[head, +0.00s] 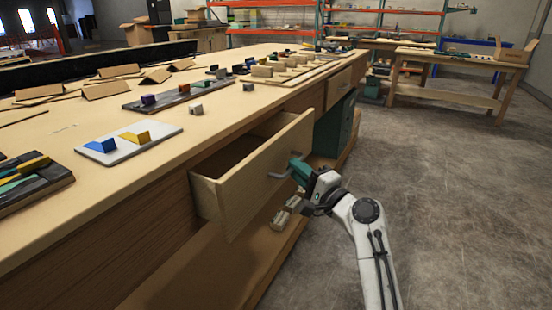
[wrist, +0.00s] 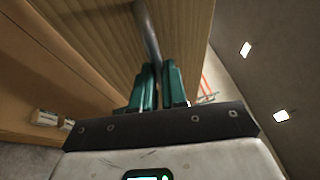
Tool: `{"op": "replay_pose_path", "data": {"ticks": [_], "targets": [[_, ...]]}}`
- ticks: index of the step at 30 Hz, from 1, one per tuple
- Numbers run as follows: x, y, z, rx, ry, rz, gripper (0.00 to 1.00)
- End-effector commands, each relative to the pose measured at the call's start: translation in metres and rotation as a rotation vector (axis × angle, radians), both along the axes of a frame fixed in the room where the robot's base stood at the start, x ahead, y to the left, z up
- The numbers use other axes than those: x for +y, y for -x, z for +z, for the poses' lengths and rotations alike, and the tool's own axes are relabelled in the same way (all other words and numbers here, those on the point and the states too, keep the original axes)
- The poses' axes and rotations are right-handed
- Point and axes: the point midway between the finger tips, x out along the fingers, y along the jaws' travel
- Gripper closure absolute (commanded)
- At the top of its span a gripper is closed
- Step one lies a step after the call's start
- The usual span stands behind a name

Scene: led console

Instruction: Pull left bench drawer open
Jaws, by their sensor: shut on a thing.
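The left bench drawer (head: 255,182) is a wooden drawer pulled partway out of the long workbench (head: 110,190), and its inside shows as an open cavity. Its grey bar handle (head: 283,166) is on the front panel. My gripper (head: 298,168), with teal fingers, is at the handle. In the wrist view the teal fingers (wrist: 157,80) are closed around the grey handle bar (wrist: 150,38), with the wooden drawer front (wrist: 95,45) behind it. The exact contact is partly hidden by the fingers.
A second drawer (head: 338,87) farther along the bench is shut. A green cabinet (head: 335,125) stands under the bench beyond the open drawer. A lower shelf (head: 185,275) runs below. The concrete floor (head: 450,200) to the right is clear. Blocks and trays lie on the benchtop.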

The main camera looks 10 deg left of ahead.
Motion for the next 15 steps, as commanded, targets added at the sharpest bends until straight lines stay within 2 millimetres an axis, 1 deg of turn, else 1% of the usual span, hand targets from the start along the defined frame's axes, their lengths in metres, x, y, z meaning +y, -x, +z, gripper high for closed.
{"op": "replay_pose_path", "data": {"ticks": [1,6,12,15], "targets": [[-0.020,0.006,0.000,0.004,0.001,-0.006,1.00],[-0.074,0.026,-0.001,0.004,0.001,-0.006,1.00],[-0.130,0.047,-0.001,0.004,0.001,-0.005,1.00],[-0.152,0.055,-0.002,0.004,0.001,-0.004,1.00]]}}
